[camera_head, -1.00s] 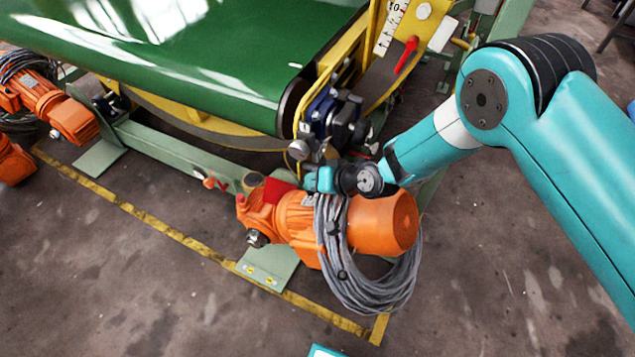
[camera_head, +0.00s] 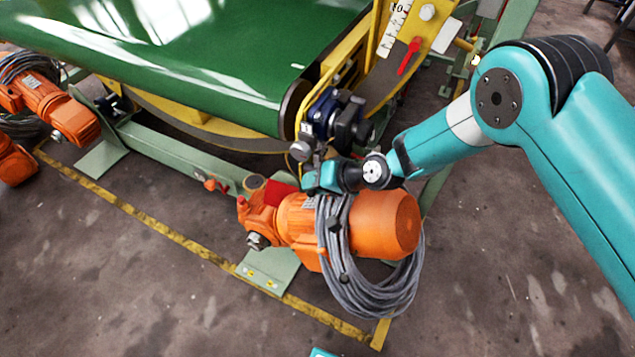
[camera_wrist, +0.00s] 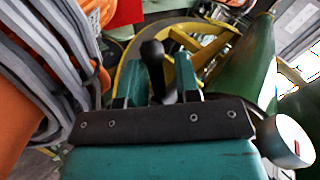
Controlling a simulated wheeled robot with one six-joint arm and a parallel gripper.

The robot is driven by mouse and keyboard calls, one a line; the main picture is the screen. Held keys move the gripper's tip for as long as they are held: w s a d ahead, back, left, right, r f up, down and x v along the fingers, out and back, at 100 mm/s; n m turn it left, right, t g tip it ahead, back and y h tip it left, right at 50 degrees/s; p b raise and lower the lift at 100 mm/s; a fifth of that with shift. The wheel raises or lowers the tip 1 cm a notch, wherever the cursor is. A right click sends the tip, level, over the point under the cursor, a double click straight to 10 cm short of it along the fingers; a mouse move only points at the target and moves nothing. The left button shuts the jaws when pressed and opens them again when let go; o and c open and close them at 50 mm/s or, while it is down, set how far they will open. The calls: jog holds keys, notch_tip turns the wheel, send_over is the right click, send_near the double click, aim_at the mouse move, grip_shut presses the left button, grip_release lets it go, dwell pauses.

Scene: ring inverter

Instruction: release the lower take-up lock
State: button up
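My gripper (camera_head: 314,180) is beside the blue and black clamp block (camera_head: 334,118) at the end of the green conveyor, just above the orange motor. In the wrist view my gripper's two teal fingers (camera_wrist: 160,82) stand apart. A black-knobbed lever (camera_wrist: 153,58) shows between and beyond them, nearer the left finger; I cannot tell whether they touch. I cannot tell for sure that this lever is the lower take-up lock. A grey round knob (camera_head: 300,150) sits just above my gripper in the head view. A red lever (camera_head: 409,56) sits higher, by the scale plate.
The orange motor (camera_head: 370,225) with a grey cable coil (camera_head: 375,290) lies directly below my gripper. The floor at the right front is clear.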

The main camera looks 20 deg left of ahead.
jog(key=shift+o, duration=0.6)
jog(key=shift+d, duration=0.1)
jog(key=p+v, duration=0.1)
jog(key=v, duration=1.6)
jog(key=shift+w+d+r, duration=0.1)
jog(key=shift+d+r, duration=0.05)
